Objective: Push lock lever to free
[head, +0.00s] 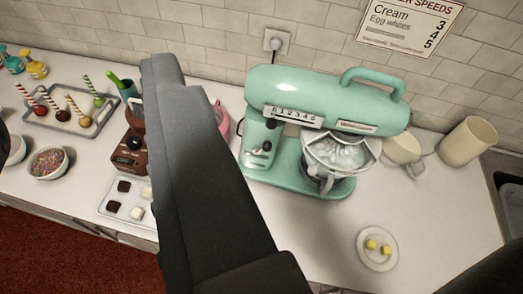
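A mint-green stand mixer (325,95) stands on the white counter, right of centre. Small dark controls (266,147) show on the side of its column; they are too small to tell which is the lock lever or how it is set. A number strip 0 to 5 is on its head. A bowl (335,176) with pale contents sits under the head, partly behind a clear guard. My gripper (172,68) is a large dark grey shape reaching up left of the mixer, apart from it in the picture. Its two fingers cannot be told apart, and it hides part of the counter.
A plate with yellow cubes (359,260) lies in front right. Cream containers (468,141) stand right of the mixer. Left are a brown machine (131,150), a tray of cake pops (62,125) and a sprinkle bowl (48,162). Counter (305,235) before the mixer is clear.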

